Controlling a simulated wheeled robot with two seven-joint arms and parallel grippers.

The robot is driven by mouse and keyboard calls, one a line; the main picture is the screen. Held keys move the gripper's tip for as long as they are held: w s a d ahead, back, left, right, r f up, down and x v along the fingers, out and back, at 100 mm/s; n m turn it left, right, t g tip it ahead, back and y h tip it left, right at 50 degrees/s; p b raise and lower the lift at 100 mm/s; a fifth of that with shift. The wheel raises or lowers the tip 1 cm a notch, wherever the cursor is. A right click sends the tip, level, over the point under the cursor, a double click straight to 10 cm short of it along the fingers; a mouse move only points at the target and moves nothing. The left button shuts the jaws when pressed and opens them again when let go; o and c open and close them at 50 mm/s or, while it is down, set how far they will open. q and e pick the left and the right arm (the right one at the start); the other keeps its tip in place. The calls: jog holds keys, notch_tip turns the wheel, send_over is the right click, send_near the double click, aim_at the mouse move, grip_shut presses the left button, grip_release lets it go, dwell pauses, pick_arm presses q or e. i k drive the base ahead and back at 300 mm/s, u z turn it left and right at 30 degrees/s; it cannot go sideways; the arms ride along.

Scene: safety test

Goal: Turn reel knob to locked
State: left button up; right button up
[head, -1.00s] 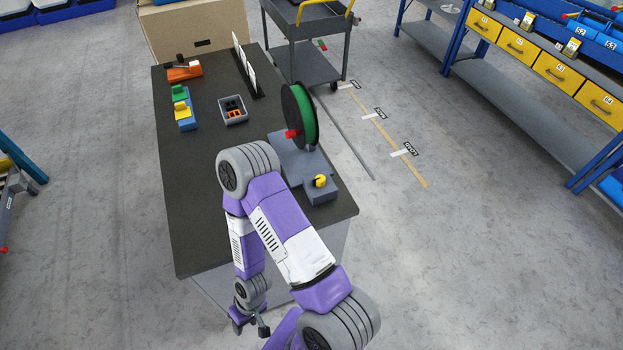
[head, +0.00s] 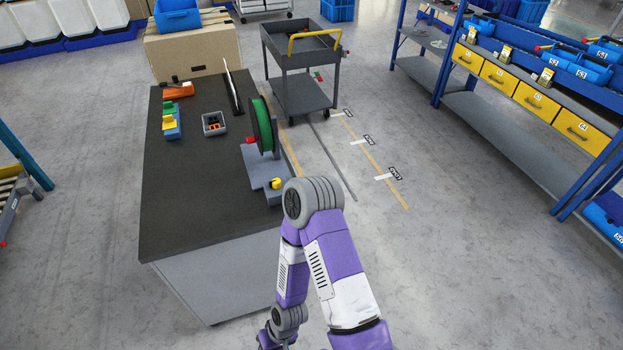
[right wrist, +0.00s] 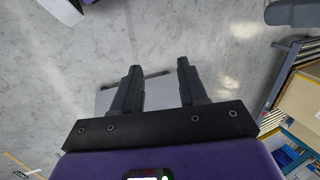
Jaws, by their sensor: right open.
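My right arm reaches down in front of the table, well short of both knobs. In the right wrist view my right gripper (right wrist: 157,66) is open and empty, its fingers apart above the floor. My left gripper is not in view.
The dark table (head: 200,200) also holds a small grey bin (head: 214,123), green and yellow blocks (head: 170,118) and an orange item (head: 178,90). A grey cart (head: 300,65) stands behind. Shelves with yellow drawers (head: 540,103) are at right. The table's front half is clear.

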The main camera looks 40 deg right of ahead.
aim_at(275, 183)
jog(key=z, duration=0.75)
jog(key=i, duration=0.45)
